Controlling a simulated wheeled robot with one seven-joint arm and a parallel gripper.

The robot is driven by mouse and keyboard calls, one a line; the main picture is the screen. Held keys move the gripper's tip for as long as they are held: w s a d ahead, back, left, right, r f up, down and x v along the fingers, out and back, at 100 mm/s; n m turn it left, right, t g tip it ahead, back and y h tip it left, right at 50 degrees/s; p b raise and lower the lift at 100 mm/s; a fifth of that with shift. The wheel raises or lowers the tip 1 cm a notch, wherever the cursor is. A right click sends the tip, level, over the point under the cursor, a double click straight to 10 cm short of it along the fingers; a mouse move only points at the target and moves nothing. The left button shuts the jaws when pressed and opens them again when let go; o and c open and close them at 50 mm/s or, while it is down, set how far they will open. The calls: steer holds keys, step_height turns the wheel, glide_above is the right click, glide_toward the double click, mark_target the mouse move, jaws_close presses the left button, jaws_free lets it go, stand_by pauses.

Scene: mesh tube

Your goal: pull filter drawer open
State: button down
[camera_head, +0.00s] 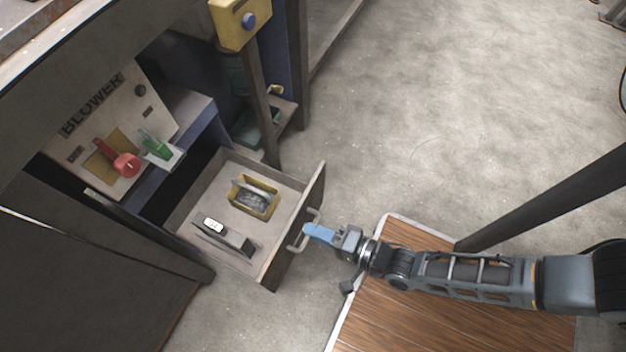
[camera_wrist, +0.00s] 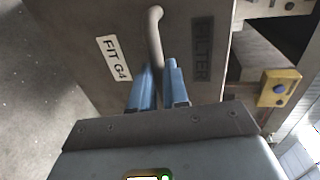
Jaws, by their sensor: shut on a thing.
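The filter drawer (camera_head: 283,238) is pulled well out from the cabinet, so its inside shows in the head view. Its front panel (camera_wrist: 105,25) fills the upper part of the wrist view, with a "FIT G4" label on the left and "FILTER" lettering on the right. A pale bar handle (camera_head: 304,236) is fixed to the front; it also shows in the wrist view (camera_wrist: 155,32). My gripper (camera_head: 308,233) is at the handle, its blue fingers (camera_wrist: 158,85) shut on it, one on each side of the bar.
In the drawer lie a yellow tray (camera_head: 256,210) with grey contents and a dark block (camera_head: 224,237) with a white label. The blower panel (camera_head: 112,125) has a red knob and a green switch. A wood-topped platform (camera_head: 400,310) lies under my arm. Open floor (camera_head: 440,110) spreads behind.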

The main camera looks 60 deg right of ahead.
steer(key=c, duration=1.1)
jaws_free()
steer(key=v, duration=0.7)
steer(key=shift+s, duration=0.4)
